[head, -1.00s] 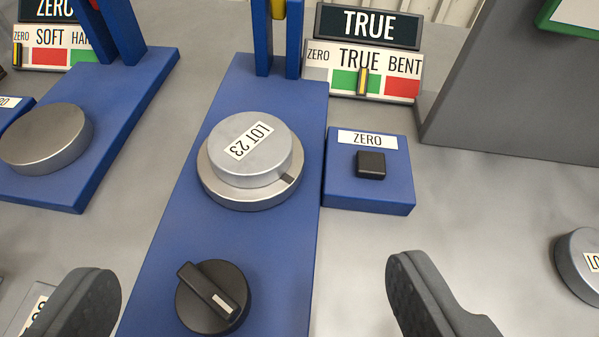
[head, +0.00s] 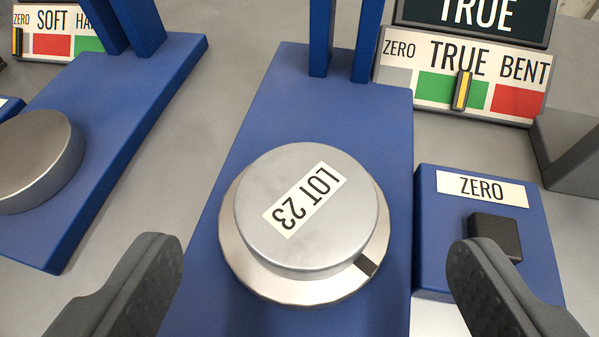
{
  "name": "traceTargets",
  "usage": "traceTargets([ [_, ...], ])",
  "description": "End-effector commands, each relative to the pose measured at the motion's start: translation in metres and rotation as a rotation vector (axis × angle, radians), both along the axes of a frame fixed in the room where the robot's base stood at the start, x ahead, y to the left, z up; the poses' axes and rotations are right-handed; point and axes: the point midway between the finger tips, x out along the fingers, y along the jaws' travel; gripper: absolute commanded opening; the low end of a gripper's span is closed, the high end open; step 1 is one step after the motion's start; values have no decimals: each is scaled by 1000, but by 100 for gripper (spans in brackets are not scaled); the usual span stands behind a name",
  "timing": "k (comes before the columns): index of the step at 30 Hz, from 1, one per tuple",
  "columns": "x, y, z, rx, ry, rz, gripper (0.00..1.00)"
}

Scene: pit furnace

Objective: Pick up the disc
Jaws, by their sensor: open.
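The disc (head: 350,235) is a grey metal round labelled "LOT 23". It lies flat on a slightly wider metal seat (head: 290,290) with a dark notch at its right front, on a blue stand (head: 310,110). My gripper (head: 312,265) is open, with one dark finger at the left and one at the right. The disc shows between and beyond the fingertips, with gaps on both sides. I see no contact with it.
A blue box with a black button (head: 493,236) and a "ZERO" label stands close at the right. A display panel (head: 465,75) marked "ZERO TRUE BENT" is behind it. Another blue stand (head: 120,110) with a metal round (head: 35,160) is at the left.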

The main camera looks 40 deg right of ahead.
Motion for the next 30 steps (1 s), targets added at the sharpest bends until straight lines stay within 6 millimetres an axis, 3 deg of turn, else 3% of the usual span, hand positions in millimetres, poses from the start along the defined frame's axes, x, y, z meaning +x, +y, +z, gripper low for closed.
traceTargets([
  [9,26,-16,-17,-2,-1,-1,79],
  [17,28,-18,-18,0,0,0,79],
  [24,28,-17,-19,1,1,0,19],
  [26,28,-17,-18,1,1,0,14],
  [30,28,-17,-19,1,1,0,14],
])
